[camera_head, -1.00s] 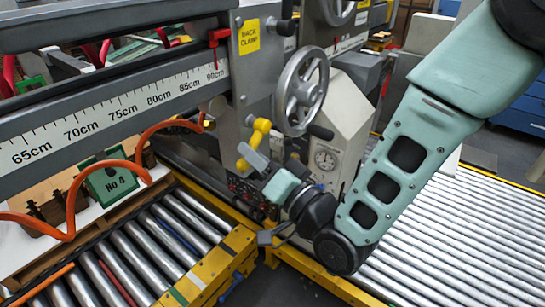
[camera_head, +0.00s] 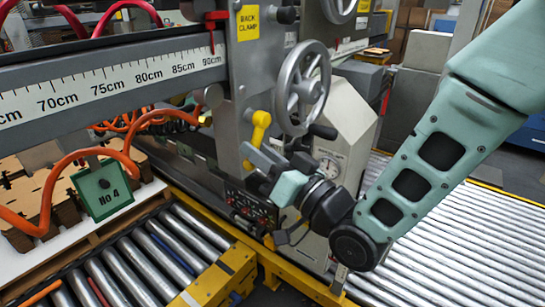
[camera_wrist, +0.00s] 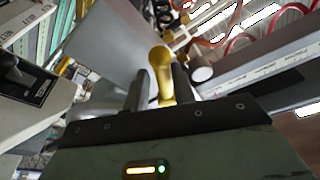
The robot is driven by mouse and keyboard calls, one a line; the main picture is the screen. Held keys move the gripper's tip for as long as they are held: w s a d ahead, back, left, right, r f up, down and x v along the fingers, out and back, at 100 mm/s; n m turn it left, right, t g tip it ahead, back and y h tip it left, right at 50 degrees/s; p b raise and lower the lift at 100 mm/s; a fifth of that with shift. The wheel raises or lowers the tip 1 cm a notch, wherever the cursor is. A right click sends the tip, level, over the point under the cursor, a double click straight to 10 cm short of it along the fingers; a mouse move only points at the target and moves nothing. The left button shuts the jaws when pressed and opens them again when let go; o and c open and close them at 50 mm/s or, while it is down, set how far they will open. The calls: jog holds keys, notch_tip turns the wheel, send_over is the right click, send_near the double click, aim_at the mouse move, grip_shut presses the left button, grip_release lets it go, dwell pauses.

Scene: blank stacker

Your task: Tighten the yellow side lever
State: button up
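The yellow side lever (camera_head: 258,127) is on the grey upright of the machine, below the yellow label and left of the handwheel. It is tilted, with its rounded knob at the top and its lower end partly hidden by my gripper. My gripper (camera_head: 262,160) is just below and in front of the knob. In the wrist view the lever (camera_wrist: 161,68) stands between the two fingers of my gripper (camera_wrist: 160,85). The fingers look open around it, with a small gap on the left side; contact on the right side cannot be told.
A grey handwheel (camera_head: 303,88) and its dark handle stand close above my gripper. A white gauge housing (camera_head: 345,125) is behind my wrist. Roller conveyors (camera_head: 450,230) lie on both sides, with a green No 4 plate (camera_head: 101,190) at left.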

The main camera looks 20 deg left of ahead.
jog(key=shift+w+d+f+n+g+y+b, duration=0.2)
jog(key=shift+w+n+g+b, duration=0.15)
jog(key=shift+n+b, duration=0.65)
jog(key=shift+w+d+f+n+g+y+b, duration=0.1)
jog(key=shift+w+n+g+y+b, duration=0.2)
jog(key=shift+n+b, duration=0.65)
jog(key=shift+w+d+f+n+g+y+b, duration=0.15)
jog(key=shift+w+n+g+b, duration=0.2)
jog(key=shift+n+b, duration=0.65)
jog(key=shift+w+d+n+b, duration=0.1)
jog(key=shift+w+n+b, duration=0.2)
jog(key=shift+n+b, duration=0.25)
jog(key=shift+r, duration=0.15)
jog(key=b+v, duration=0.4)
jog(key=v, duration=0.5)
